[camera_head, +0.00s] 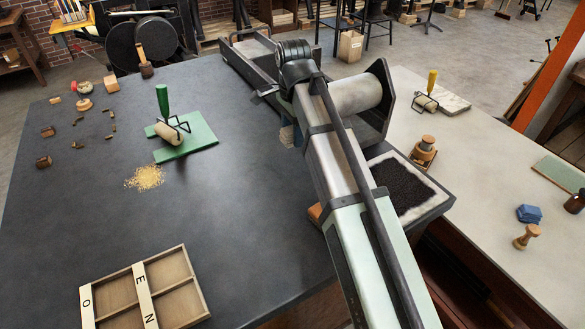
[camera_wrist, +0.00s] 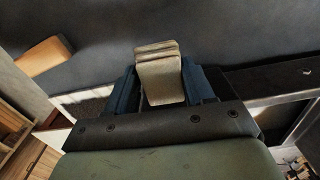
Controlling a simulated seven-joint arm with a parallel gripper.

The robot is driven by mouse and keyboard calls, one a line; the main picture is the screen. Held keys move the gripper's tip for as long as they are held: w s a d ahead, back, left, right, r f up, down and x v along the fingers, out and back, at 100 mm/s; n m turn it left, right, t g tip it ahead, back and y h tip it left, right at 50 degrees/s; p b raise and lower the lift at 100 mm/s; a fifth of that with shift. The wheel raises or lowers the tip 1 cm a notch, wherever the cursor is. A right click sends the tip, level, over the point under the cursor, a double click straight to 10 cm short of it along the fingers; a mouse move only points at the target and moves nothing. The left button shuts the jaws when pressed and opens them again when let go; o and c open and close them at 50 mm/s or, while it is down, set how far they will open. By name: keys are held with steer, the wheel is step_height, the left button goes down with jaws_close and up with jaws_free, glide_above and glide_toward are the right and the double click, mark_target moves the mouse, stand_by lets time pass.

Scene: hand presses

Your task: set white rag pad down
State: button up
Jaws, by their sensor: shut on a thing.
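The white rag pad (camera_wrist: 158,72) shows in the wrist view as a thick, folded, off-white to beige pad. It is between the blue fingers of my gripper (camera_wrist: 160,88), which is shut on it. The pad sticks out past the fingertips over a dark surface; I cannot tell whether it touches that surface. In the head view my arm hides most of the gripper, and I cannot make out the pad clearly there.
An orange-brown block (camera_wrist: 44,57) lies near the gripper. A white-rimmed tray of black grains (camera_head: 436,203) is right of my arm. The press with a pale roller (camera_head: 355,93) stands behind. A green plate with a roller (camera_head: 190,144) and a type case (camera_head: 181,306) lie left.

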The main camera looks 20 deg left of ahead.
mark_target(293, 168)
steer(key=shift+f, duration=5)
steer(key=shift+f, duration=0.1)
steer(key=o, duration=1)
steer(key=shift+a, duration=0.1)
step_height(293, 168, up, 12)
steer(key=shift+r, duration=0.15)
steer(key=shift+w, duration=0.1)
